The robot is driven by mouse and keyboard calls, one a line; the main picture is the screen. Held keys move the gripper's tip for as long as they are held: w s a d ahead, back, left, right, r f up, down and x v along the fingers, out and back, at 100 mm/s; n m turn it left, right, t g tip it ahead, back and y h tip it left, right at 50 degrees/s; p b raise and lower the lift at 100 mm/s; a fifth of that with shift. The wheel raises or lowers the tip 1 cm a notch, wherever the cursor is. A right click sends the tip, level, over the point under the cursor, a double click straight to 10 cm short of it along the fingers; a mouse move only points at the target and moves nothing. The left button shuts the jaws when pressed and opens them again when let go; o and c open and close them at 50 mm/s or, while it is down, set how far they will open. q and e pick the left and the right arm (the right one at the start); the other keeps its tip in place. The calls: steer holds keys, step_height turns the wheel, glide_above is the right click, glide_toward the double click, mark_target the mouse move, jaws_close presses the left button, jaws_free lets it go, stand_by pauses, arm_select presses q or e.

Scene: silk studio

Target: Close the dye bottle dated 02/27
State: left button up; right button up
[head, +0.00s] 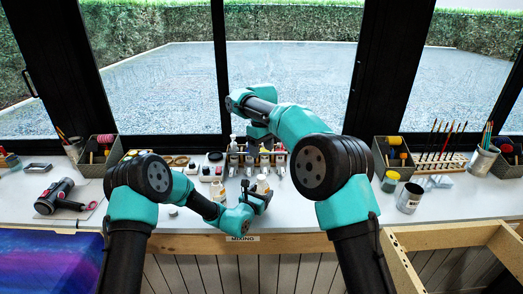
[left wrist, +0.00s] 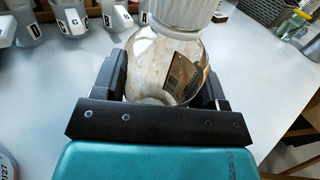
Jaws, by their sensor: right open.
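My left gripper (head: 257,197) is low over the table front, its fingers on either side of a clear glass bottle with a white ribbed top (left wrist: 170,55). The fingers appear shut on the bottle; its label is not visible. It also shows in the head view (head: 262,183). A bottle label ending in 2/27 (left wrist: 5,168) is cut off at the lower left corner of the left wrist view. A bottle with a white and red label (head: 218,190) stands left of my left gripper. My right gripper (head: 259,137) is open above the back rack, its fingertips partly hidden.
A rack of lettered bottles (left wrist: 75,20) stands behind. A small pale disc (head: 173,211) lies on the table to the left. A grey can (head: 409,198) and a yellow-lidded jar (head: 390,181) stand at the right. A MIXING label (head: 242,238) marks the front edge.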

arm_select(q)
steer(key=o, duration=0.5)
steer(key=shift+s, duration=0.1)
steer(key=v, duration=1.7)
steer(key=shift+s, duration=0.1)
